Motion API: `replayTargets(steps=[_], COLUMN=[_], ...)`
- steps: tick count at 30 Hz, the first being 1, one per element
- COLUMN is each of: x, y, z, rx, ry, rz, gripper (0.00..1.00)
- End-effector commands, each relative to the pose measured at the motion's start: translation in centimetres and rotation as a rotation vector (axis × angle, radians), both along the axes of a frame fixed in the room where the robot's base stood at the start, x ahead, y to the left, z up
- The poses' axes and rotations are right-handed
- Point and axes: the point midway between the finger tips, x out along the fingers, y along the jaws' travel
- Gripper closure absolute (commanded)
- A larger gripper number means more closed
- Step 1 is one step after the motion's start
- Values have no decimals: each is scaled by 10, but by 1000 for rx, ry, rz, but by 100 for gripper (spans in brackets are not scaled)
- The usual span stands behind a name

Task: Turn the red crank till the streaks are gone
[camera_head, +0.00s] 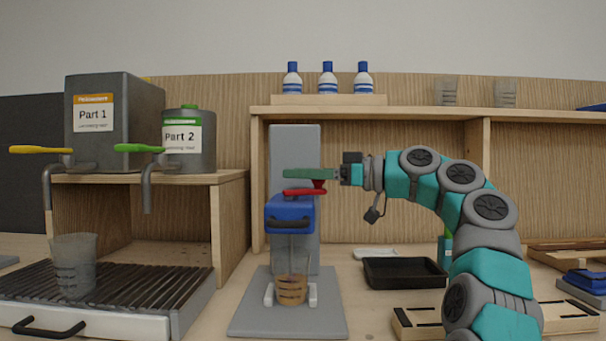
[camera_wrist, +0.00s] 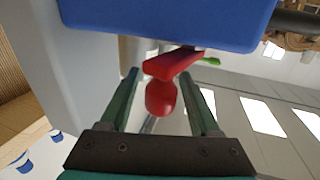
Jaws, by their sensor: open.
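The red crank (camera_head: 305,191) sits on top of the blue mixer head (camera_head: 290,212), on a grey stand (camera_head: 294,150). A clear cup (camera_head: 291,289) with brown-orange contents stands under the head, between light holders on the stand's base. Dark marks show on the cup; I cannot tell whether any are streaks. My gripper (camera_head: 290,174) is level with the crank's knob, its green fingers reaching left over the arm. In the wrist view, the crank's round red knob (camera_wrist: 161,98) lies between the two open fingers, with a gap on each side.
A Part 1 dispenser (camera_head: 115,105) and a Part 2 dispenser (camera_head: 190,155) stand on the left shelf. An empty-looking cup (camera_head: 75,262) stands on the slatted tray (camera_head: 180,290) below. A black tray (camera_head: 403,273) lies right of the stand. Bottles (camera_head: 327,78) stand on the upper shelf.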

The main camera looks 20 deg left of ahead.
Motion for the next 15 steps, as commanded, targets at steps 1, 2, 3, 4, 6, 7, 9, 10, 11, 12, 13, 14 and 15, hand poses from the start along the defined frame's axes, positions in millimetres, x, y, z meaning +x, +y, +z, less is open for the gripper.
replayTargets(steps=[1,2,3,4,6,7,9,10,11,12,13,14,15], x=[0,0,0,0,0,0,0,-1,-1,-1,-2,-2,-2], y=[0,0,-1,-1,-5,-7,-13,-17,-21,-26,-31,-36,-44], z=[0,0,0,0,0,0,1,1,1,1,1,1,1], rx=[0,0,0,0,1,1,1,1,1,1,0,0,0], ry=[0,0,0,0,0,0,-1,-1,-1,-1,-1,-1,0], rz=[0,0,0,0,-1,-1,-1,-1,-1,0,0,0,-1], gripper=[37,37,37,37,37,37,37,37,37,37,37,37,37])
